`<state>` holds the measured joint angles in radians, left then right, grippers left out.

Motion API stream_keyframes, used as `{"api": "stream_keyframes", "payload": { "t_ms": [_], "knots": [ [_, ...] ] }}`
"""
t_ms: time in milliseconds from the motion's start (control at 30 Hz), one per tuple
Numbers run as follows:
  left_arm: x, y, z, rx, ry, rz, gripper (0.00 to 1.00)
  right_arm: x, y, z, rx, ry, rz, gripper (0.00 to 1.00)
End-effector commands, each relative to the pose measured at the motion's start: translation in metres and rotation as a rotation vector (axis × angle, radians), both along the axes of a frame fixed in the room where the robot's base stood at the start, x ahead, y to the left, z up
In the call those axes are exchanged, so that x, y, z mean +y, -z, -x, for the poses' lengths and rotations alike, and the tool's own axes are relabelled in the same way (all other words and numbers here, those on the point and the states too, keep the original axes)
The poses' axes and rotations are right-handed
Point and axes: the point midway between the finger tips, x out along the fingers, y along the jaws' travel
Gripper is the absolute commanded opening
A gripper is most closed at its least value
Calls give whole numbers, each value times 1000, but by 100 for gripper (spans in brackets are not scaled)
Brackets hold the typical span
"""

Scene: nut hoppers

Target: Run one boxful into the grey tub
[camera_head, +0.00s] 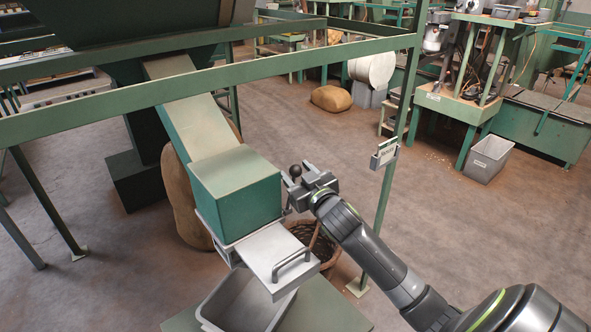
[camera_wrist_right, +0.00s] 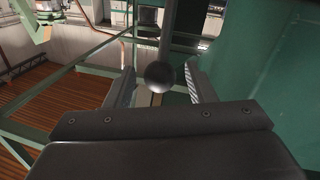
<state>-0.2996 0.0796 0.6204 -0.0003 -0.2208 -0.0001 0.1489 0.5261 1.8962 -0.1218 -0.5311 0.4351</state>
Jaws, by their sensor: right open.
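A green box (camera_head: 235,190) sits at the lower end of a sloping chute (camera_head: 195,125) that comes from the dark hopper. A grey plate with a bar handle (camera_head: 278,256) sticks out at the box's foot. The grey tub (camera_head: 212,322) stands below it, partly hidden by the plate. A dark ball knob (camera_head: 295,171) is beside the box; it also shows in the right wrist view (camera_wrist_right: 159,77). My right gripper (camera_head: 297,175) is open, with the knob between its spread fingers and gaps on both sides. My left gripper is not in view.
A green rail (camera_head: 250,75) crosses above the chute, and a post with a label plate (camera_head: 386,152) stands right of the box. A wicker basket (camera_head: 325,247) and a sack (camera_head: 185,205) flank the box. Another grey tub (camera_head: 487,158) stands at the right.

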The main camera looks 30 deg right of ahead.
Motion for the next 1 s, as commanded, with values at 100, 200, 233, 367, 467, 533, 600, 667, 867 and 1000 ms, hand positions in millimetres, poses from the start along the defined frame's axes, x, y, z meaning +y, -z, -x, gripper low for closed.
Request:
{"api": "stream_keyframes", "payload": {
  "t_ms": [100,200,233,367,467,533,600,667,867,1000],
  "knots": [
    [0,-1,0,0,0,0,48,-1,-1,-9,-1,-1,-2,50],
    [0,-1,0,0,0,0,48,-1,0,-12,1,-1,-2,50],
    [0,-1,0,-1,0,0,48,-1,0,-12,0,-1,-2,50],
    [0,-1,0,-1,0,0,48,-1,0,-13,0,-1,-1,50],
    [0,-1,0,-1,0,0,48,-1,0,-13,0,-1,-1,50],
    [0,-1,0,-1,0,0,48,-1,0,-13,0,-1,-1,42],
    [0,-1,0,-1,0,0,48,-1,0,-12,0,-1,-1,33],
    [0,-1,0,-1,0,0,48,-1,0,-12,0,-1,-1,25],
    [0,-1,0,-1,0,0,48,-1,0,-12,0,-1,-1,0],
    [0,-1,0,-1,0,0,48,-1,0,-12,0,-1,-1,0]
  ]
}}
